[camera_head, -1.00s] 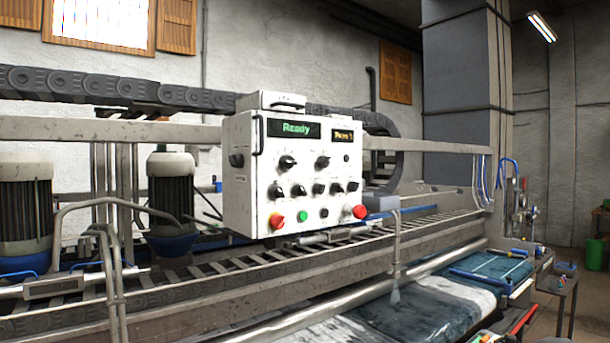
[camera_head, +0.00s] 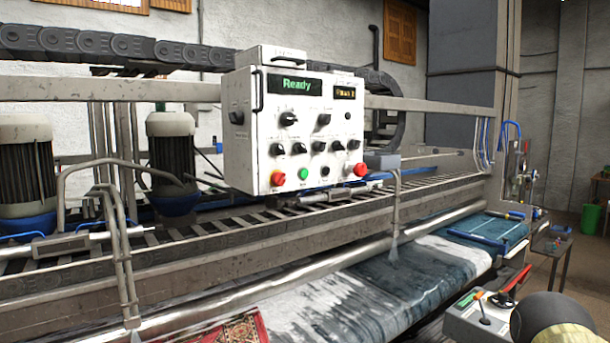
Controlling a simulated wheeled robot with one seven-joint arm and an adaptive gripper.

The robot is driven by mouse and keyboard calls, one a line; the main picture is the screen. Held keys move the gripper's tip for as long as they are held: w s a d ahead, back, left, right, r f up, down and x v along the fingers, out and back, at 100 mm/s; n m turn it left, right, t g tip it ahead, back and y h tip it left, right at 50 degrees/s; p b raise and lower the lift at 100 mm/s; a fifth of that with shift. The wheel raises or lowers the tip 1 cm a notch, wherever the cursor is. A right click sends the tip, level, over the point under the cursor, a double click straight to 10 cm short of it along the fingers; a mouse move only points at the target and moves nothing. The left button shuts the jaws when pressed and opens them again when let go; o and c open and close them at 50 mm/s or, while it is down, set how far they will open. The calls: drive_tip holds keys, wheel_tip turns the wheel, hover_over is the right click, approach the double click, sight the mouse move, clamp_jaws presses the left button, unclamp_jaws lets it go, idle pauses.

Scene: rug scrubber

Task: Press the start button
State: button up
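A white control box (camera_head: 262,140) hangs on the machine's frame, left of the picture's middle. Its display (camera_head: 295,85) reads "Ready" in green, and a smaller amber display is beside it. Black knobs fill the panel. In the bottom row a green button (camera_head: 303,174), likely the start button, sits between a red button (camera_head: 278,178) on the left and a black one on the right. Another red button (camera_head: 361,169) is at the far right. My gripper is not in view. A dark rounded shape at the bottom right may be part of my arm.
A metal rail (camera_head: 230,245) and pipes run in front of and below the box. A wet rug (camera_head: 350,290) lies below. A small grey control box (camera_head: 470,318) with a lever and a red-topped part stands at the lower right.

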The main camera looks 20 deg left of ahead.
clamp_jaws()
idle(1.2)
